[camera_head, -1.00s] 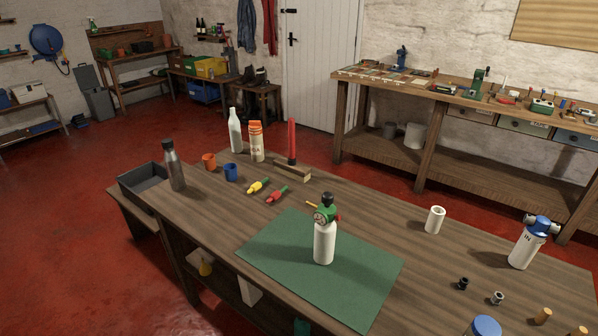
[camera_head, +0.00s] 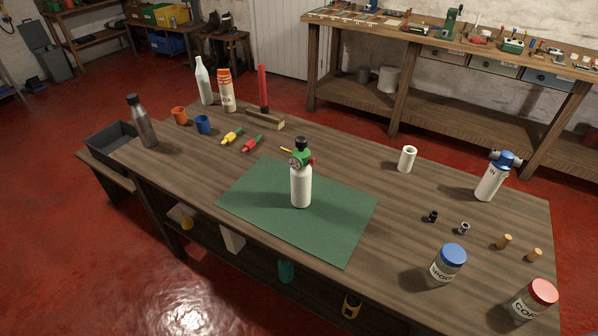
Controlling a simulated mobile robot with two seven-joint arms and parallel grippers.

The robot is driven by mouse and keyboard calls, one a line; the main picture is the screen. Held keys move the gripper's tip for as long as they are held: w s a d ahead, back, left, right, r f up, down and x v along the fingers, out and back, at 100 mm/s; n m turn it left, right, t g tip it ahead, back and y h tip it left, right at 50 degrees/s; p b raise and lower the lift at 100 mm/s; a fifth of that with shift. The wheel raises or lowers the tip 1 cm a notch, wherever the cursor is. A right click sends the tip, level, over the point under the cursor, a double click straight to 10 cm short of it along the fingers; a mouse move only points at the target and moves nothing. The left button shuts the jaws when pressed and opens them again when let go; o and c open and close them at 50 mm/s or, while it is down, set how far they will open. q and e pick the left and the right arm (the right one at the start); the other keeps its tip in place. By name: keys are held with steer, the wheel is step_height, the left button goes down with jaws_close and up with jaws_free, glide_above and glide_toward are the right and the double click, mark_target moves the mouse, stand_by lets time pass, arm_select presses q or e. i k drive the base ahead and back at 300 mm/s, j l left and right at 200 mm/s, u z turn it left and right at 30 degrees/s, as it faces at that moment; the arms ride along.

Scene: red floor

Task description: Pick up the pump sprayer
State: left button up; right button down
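The thing that best fits the pump sprayer is a white bottle (camera_head: 301,186) with a green head, a round dial, a black knob on top and a small red part at its side. It stands upright on a green mat (camera_head: 250,215) in the middle of the wooden table. Nothing touches it but the mat. Neither of my grippers is in view.
Around it on the table (camera_head: 390,205) stand a white cup (camera_head: 407,159), a blue-topped white canister (camera_head: 492,176), blue-lidded (camera_head: 447,264) and red-lidded (camera_head: 533,299) jars, a grey bottle (camera_head: 142,121) and a red upright rod (camera_head: 264,90). The mat around the bottle is clear.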

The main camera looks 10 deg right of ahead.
mark_target(301, 169)
steer(key=i+j, duration=0.1)
steer(key=j, duration=0.4)
steer(key=i+j, duration=0.15)
steer(key=j, duration=0.3)
steer(key=i+j, duration=0.1)
steer(key=j, duration=0.4)
steer(key=i+j, duration=0.15)
steer(key=j, duration=0.3)
steer(key=z, duration=1.75)
